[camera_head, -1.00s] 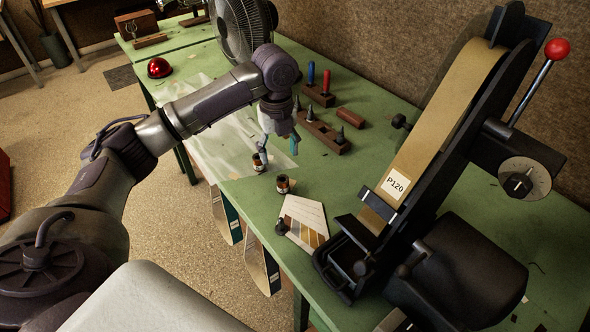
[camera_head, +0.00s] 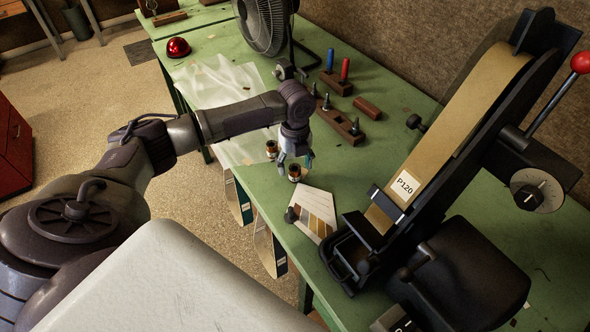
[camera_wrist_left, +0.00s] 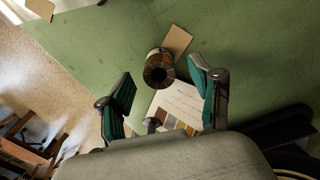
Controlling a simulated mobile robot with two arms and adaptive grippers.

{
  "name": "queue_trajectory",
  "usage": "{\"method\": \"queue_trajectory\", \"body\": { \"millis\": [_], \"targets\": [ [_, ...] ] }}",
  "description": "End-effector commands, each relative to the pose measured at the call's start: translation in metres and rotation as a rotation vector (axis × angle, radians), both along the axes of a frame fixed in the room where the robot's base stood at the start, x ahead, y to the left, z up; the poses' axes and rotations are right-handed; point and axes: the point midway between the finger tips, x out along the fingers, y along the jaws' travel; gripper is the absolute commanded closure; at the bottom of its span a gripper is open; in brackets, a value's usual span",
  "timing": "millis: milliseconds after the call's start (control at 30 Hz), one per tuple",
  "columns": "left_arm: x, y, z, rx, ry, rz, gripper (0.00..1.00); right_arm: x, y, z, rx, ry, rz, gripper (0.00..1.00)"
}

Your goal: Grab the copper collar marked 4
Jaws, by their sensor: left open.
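Two small dark-and-copper ringed pieces stand on the green bench in the head view, a farther one (camera_head: 271,149) and a nearer one (camera_head: 294,173). Their markings are too small to read, so I cannot tell which is the collar marked 4. My left gripper (camera_head: 296,160) is open, just over the nearer piece. In the left wrist view a round copper-coloured collar (camera_wrist_left: 159,68) with a dark hole shows between the two spread teal-padded fingers, apart from both. My right gripper is in neither view.
A colour swatch card (camera_head: 314,211) lies beside the nearer piece. A large belt sander (camera_head: 460,120) stands to the right. Wooden holders with pegs (camera_head: 338,122) and a fan (camera_head: 262,25) stand behind. Clear sheeting (camera_head: 222,85) covers the bench to the left.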

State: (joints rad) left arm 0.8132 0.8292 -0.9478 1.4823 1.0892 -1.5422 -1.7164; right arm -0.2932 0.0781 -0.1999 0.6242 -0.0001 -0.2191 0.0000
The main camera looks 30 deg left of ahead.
Motion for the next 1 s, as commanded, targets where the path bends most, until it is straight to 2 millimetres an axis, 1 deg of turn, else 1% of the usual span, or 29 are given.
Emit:
{"method": "queue_trajectory", "body": {
  "millis": [33, 100, 200, 433, 467, 500, 767, 800, 833, 1000],
  "targets": [
    [-0.002, 0.000, -0.005, 0.000, 0.004, 0.001, 0.36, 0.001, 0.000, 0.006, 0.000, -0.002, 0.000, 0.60],
    [-0.001, 0.000, -0.015, 0.002, 0.002, 0.000, 0.36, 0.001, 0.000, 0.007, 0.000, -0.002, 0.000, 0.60],
    [-0.001, 0.000, -0.022, 0.001, 0.001, -0.001, 0.36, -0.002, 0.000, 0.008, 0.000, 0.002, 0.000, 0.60],
    [-0.001, 0.000, -0.025, 0.001, -0.001, -0.001, 0.36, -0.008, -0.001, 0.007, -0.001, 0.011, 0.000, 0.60],
    [-0.001, 0.000, -0.024, 0.001, -0.001, -0.001, 0.39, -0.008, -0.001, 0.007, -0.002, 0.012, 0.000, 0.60],
    [-0.001, 0.000, -0.024, 0.001, -0.001, -0.001, 0.46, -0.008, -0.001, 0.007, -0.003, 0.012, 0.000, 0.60],
    [-0.001, 0.000, -0.024, 0.001, -0.001, -0.001, 0.89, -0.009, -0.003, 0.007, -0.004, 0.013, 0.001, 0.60],
    [-0.001, 0.000, -0.024, 0.001, -0.001, -0.001, 0.96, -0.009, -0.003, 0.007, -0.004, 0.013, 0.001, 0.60],
    [-0.001, 0.000, -0.024, 0.001, -0.001, -0.001, 1.00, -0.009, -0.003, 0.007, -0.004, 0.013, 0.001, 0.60],
    [0.000, 0.000, -0.024, 0.001, -0.002, -0.001, 1.00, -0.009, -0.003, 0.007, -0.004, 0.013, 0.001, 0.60]
  ]
}}
